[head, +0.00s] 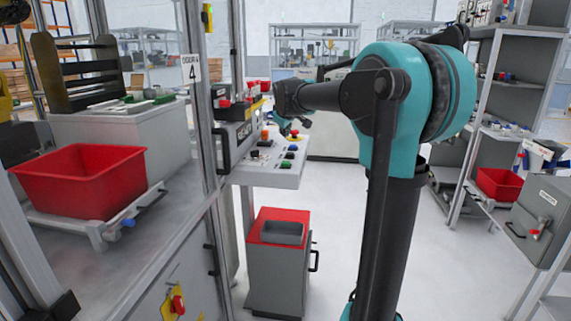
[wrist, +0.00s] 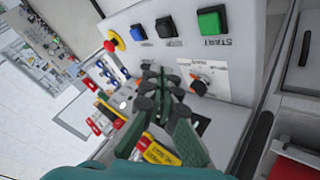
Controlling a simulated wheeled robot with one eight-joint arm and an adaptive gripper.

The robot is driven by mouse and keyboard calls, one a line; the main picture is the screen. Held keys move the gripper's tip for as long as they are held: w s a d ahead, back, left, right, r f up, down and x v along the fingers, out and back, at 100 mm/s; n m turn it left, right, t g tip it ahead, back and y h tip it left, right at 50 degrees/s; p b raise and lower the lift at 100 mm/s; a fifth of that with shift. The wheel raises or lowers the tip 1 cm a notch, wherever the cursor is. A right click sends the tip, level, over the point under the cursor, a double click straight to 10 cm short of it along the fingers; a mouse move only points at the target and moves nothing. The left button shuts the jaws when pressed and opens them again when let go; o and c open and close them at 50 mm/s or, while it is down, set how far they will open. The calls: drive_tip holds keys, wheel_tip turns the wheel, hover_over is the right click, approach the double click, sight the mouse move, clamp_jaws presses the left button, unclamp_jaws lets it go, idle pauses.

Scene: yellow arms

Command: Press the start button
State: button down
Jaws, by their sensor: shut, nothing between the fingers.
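The green start button (wrist: 212,20) is a square on the light grey control panel (wrist: 248,75), at the upper right of the wrist view, with the word START printed beside it. The fingertips appear apart from the button. In the head view my gripper (head: 291,125) is small and partly hidden by my arm.
Beside the start button sit a black button (wrist: 166,27), a blue button (wrist: 138,32) and a red emergency stop (wrist: 111,43) on yellow. A rotary switch (wrist: 200,86) lies near my fingers. A grey cabinet (head: 277,270) stands below the panel. Floor right of it is clear.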

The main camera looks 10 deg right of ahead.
sight(286, 163)
drive_tip(key=shift+f, duration=4.3)
drive_tip(key=shift+f, duration=0.15)
drive_tip(key=shift+f, duration=0.25)
drive_tip(key=shift+f, duration=0.45)
drive_tip(key=shift+r, duration=0.85)
drive_tip(key=shift+r, duration=2.55)
